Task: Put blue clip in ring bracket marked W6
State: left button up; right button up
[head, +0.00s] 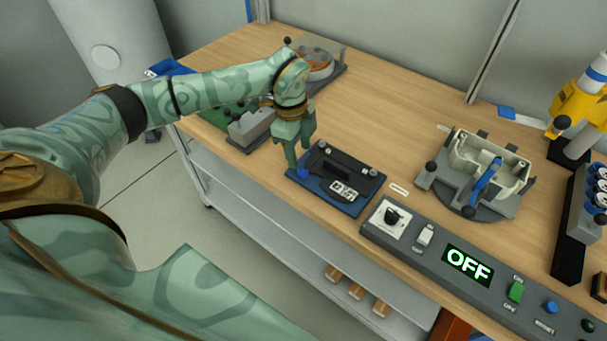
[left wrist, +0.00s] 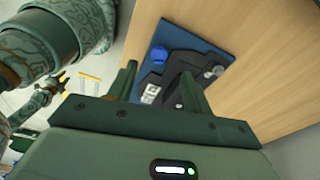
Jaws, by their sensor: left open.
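My left gripper (head: 300,145) is open above the near left edge of a small blue tray (head: 352,208), with its fingers pointing down. The tray carries a black device with a grey and white keypad. In the left wrist view, the fingers (left wrist: 158,88) are spread with the black device (left wrist: 183,68) beyond them. A small blue piece (head: 303,173) sits at the tray's left side, close below the fingertips; it also shows in the left wrist view (left wrist: 158,54). I cannot tell whether it is the clip. No W6 mark is readable, and I cannot identify the ring bracket.
A grey fixture (head: 468,210) holding a cream housing (head: 462,153) with a blue lever (head: 486,183) stands right. A control panel (head: 415,247) reading OFF lines the front edge.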

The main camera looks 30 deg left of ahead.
aim_at(303, 171)
pick_arm(q)
jog(key=f, duration=0.4)
jog(key=d+f+b, duration=0.1)
jog(key=f, duration=0.1)
jog(key=shift+f, duration=0.15)
grip_shut()
